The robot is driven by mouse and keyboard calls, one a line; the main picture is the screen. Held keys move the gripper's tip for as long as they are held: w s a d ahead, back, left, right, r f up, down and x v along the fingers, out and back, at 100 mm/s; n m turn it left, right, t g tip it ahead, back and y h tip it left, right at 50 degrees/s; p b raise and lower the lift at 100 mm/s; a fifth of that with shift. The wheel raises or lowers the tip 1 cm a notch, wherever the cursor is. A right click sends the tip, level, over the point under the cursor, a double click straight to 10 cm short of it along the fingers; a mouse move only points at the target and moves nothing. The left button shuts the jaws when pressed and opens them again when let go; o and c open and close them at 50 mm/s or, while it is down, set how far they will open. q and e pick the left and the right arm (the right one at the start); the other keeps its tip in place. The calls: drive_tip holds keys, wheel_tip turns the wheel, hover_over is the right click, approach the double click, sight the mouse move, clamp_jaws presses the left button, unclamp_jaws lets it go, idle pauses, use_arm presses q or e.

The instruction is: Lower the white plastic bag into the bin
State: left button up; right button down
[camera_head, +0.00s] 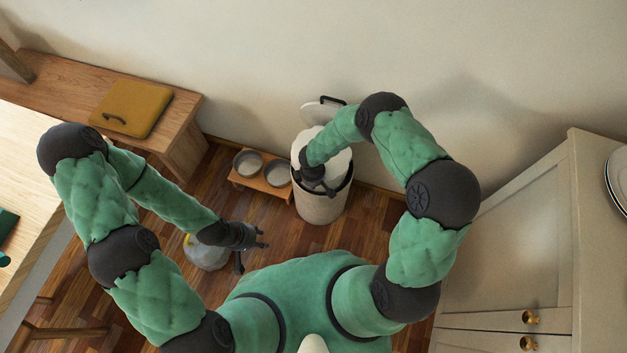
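The bin (320,207) is a light, speckled cylinder with a dark rim, standing on the floor by the wall. White material (338,168), which looks like the white plastic bag, fills its mouth; how deep it sits is hidden. My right gripper (320,190) points down at the bin's mouth, against the white material at the near left rim. Its fingertips are too small and dark to show whether they grip. My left gripper (255,252) is low over the floor, left of the bin, with its fingers spread and nothing between them.
The bin's pale lid (322,110) with a dark handle is behind it. A wooden stand with two metal bowls (263,168) is just left. A grey rounded object (206,253) with a yellow part lies beside my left gripper. A cabinet (520,240) stands right, a bench (180,120) left.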

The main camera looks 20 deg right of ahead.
sight(315, 191)
drive_tip(key=shift+w+d+f, duration=0.1)
drive_tip(key=shift+w+f, duration=0.05)
drive_tip(key=shift+f, duration=0.9)
drive_tip(key=shift+w+d+f, duration=0.1)
drive_tip(key=shift+w+f, duration=0.05)
drive_tip(key=shift+f, duration=0.85)
drive_tip(key=shift+w+d+f, duration=0.1)
drive_tip(key=shift+w+f, duration=0.05)
drive_tip(key=shift+f, duration=0.9)
drive_tip(key=c, duration=1.3)
unclamp_jaws()
drive_tip(key=shift+g, duration=0.3)
drive_tip(key=shift+c, duration=0.2)
drive_tip(key=shift+s, duration=0.1)
wheel_tip(315, 191, up, 12)
drive_tip(key=shift+a, duration=0.2)
drive_tip(key=shift+s, duration=0.1)
